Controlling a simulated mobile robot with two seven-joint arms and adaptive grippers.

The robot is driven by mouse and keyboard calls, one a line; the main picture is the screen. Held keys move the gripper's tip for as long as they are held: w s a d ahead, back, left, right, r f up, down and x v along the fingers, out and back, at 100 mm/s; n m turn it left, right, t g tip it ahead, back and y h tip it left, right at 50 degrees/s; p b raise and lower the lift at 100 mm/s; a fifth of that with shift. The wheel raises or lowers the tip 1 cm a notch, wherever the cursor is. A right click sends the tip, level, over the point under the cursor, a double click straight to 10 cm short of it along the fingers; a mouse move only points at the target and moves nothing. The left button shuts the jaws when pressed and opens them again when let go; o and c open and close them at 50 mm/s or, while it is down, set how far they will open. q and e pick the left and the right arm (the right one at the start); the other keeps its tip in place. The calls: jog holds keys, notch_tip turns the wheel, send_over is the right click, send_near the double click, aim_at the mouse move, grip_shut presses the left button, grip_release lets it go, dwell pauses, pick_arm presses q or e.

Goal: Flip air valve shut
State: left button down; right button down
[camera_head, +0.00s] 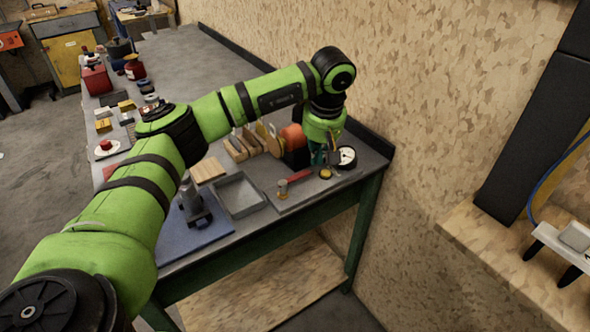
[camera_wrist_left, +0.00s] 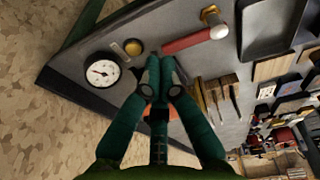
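The air valve shows as a red lever (camera_head: 294,178) with a brass fitting (camera_head: 282,188) at its left end, lying on a grey plate on the bench. In the left wrist view the red lever (camera_wrist_left: 190,42) lies just beyond the fingertips, with the brass fitting (camera_wrist_left: 213,20) at its far right end. My left gripper (camera_head: 320,158) points down beside the gauge, partly hidden by its wrist. In the left wrist view its teal fingers (camera_wrist_left: 160,62) have their tips together, with nothing held, apart from the lever. My right gripper is not in view.
A round gauge (camera_head: 347,157) and a small brass knob (camera_head: 325,173) stand close to the left gripper. An orange round object (camera_head: 293,138) and wooden-handled tools are behind. A grey tray (camera_head: 240,195) lies left of the lever. The wooden wall (camera_head: 430,100) bounds the bench's right.

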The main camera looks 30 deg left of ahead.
pick_arm(q)
jog(key=a+r+y, duration=0.2)
jog(key=a+r, duration=0.1)
jog(key=shift+s+a+m, duration=0.15)
jog(key=shift+a+m, duration=0.15)
jog(key=p+x, duration=0.2)
jog(key=x, duration=0.6)
jog(key=shift+f, duration=0.15)
jog(key=shift+x, duration=0.85)
